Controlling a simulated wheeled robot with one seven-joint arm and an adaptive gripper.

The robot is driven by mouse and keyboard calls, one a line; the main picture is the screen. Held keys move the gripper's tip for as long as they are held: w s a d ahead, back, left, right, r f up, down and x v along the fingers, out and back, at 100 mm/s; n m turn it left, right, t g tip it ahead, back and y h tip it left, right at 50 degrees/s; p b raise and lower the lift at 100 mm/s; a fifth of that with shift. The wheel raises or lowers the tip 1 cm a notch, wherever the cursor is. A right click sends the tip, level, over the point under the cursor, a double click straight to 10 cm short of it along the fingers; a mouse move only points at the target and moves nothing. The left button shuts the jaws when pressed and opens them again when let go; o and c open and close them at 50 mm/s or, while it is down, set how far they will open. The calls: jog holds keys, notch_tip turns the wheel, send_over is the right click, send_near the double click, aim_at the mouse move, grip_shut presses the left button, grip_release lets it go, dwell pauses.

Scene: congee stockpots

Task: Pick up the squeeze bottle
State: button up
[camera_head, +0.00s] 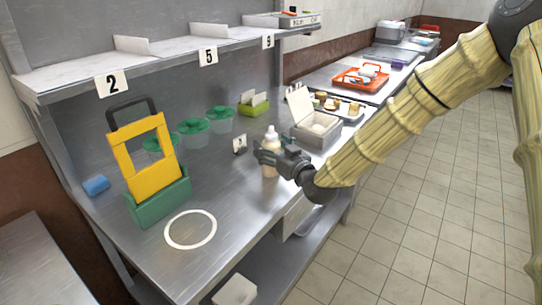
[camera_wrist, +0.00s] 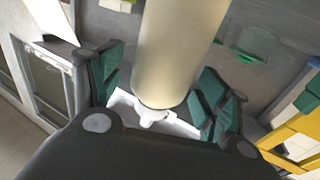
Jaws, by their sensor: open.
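The squeeze bottle (camera_head: 270,171) is cream-coloured with a white cap and nozzle. It stands upright on the steel counter (camera_head: 225,205), right of the middle. My gripper (camera_head: 266,153) reaches in from the right at the bottle's upper half and hides part of it. In the wrist view the bottle (camera_wrist: 177,50) lies between the two green-padded fingers of my gripper (camera_wrist: 165,88), with its white nozzle toward the palm. The fingers are apart, with a gap showing on the left side; contact on the right cannot be told.
A small black-and-white card (camera_head: 239,146) stands just left of the bottle. An open grey box (camera_head: 317,134) is behind on the right. A yellow board (camera_head: 143,160) in a green holder (camera_head: 160,203) and a white ring (camera_head: 190,230) are left. Green-rimmed cups (camera_head: 220,119) stand behind.

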jog(key=shift+w+a, duration=0.15)
jog(key=shift+w, duration=0.15)
jog(key=shift+c, duration=0.2)
jog(key=c, duration=0.8)
jog(key=shift+r, duration=0.1)
